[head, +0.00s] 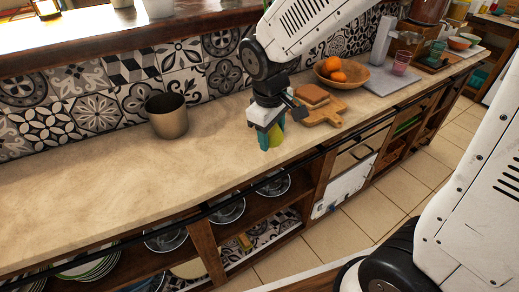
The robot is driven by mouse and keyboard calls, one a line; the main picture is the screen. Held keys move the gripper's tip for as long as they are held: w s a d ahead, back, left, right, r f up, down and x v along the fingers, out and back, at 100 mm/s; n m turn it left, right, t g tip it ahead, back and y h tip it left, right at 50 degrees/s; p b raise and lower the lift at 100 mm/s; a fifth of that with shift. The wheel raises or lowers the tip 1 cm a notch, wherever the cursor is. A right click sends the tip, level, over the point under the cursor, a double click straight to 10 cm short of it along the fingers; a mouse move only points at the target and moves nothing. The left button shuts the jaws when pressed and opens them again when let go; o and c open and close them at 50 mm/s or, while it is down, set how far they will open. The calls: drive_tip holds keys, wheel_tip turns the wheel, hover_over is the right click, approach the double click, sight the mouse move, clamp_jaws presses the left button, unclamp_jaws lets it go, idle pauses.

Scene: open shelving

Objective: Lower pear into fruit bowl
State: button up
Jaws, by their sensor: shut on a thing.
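My gripper (270,138) points down over the front part of the beige counter. It is shut on the pear (276,139), a yellow-green fruit partly hidden by the teal fingers. I cannot tell whether the pear touches the counter. The fruit bowl (355,83) is a wooden bowl with a few oranges (337,76) in it. It stands farther back on the counter, to the right of my gripper and apart from it.
A wooden board (326,116) with bread (312,94) lies right of my gripper, before the bowl. A metal pot (168,122) stands at left by the tiled wall. A grey board (392,80) and a pink glass (401,63) are farther right. The left counter (90,195) is clear.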

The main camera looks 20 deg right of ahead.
drive_tip(key=w+d+r, duration=0.3)
drive_tip(key=w+d, duration=0.9)
drive_tip(key=d, duration=0.3)
drive_tip(key=w+d+r, duration=0.3)
drive_tip(key=w+d, duration=0.9)
drive_tip(key=d, duration=0.4)
drive_tip(key=w+d+r, duration=0.3)
drive_tip(key=w+d, duration=0.9)
drive_tip(key=d, duration=0.3)
drive_tip(key=shift+d, duration=0.25)
drive_tip(key=shift+f, duration=0.2)
drive_tip(key=shift+f, duration=5.45)
drive_tip(key=shift+f, duration=0.8)
